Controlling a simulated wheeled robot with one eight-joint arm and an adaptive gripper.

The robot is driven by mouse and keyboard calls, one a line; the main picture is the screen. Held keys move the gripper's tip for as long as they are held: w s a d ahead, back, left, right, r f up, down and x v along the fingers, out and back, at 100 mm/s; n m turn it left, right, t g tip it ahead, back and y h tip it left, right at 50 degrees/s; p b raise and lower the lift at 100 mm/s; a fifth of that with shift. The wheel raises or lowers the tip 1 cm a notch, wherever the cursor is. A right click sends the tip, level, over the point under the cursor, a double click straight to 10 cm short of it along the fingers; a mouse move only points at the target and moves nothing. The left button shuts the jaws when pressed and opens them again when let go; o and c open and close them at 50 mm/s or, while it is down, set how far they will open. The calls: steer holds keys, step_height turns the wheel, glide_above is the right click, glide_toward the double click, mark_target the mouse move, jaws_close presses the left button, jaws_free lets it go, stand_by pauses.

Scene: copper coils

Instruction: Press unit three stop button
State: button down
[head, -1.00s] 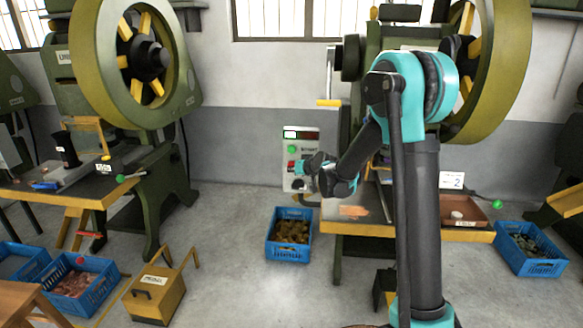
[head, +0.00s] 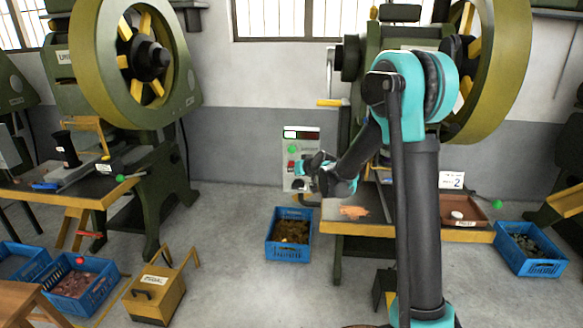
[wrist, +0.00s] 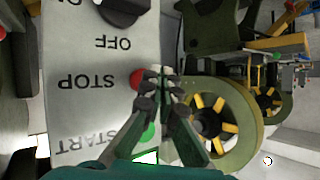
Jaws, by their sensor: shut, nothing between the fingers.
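A grey control box (wrist: 95,60) fills the left of the wrist view, its lettering upside down. Its red STOP button (wrist: 137,77) is beside my gripper's fingertips (wrist: 158,74), partly behind them; I cannot tell whether they touch. The green START button (wrist: 149,133) shows partly behind a finger. In the head view the box (head: 300,135) stands at the left of the central press, with the red button (head: 291,165) just left of my gripper (head: 304,172). My gripper is shut and empty. No unit number is readable on the box.
A black OFF switch (wrist: 122,12) is on the same box. The press table (head: 400,230) is right of my gripper, with a sign reading 2 (head: 451,180). A blue crate (head: 289,252) stands on the floor below. Another press (head: 120,80) is at the left.

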steer(key=shift+w, duration=0.2)
steer(key=shift+w, duration=0.25)
steer(key=shift+w, duration=0.5)
stand_by(0.7)
steer(key=shift+s, duration=0.95)
steer(key=s, duration=0.5)
steer(key=shift+a, duration=0.1)
stand_by(0.8)
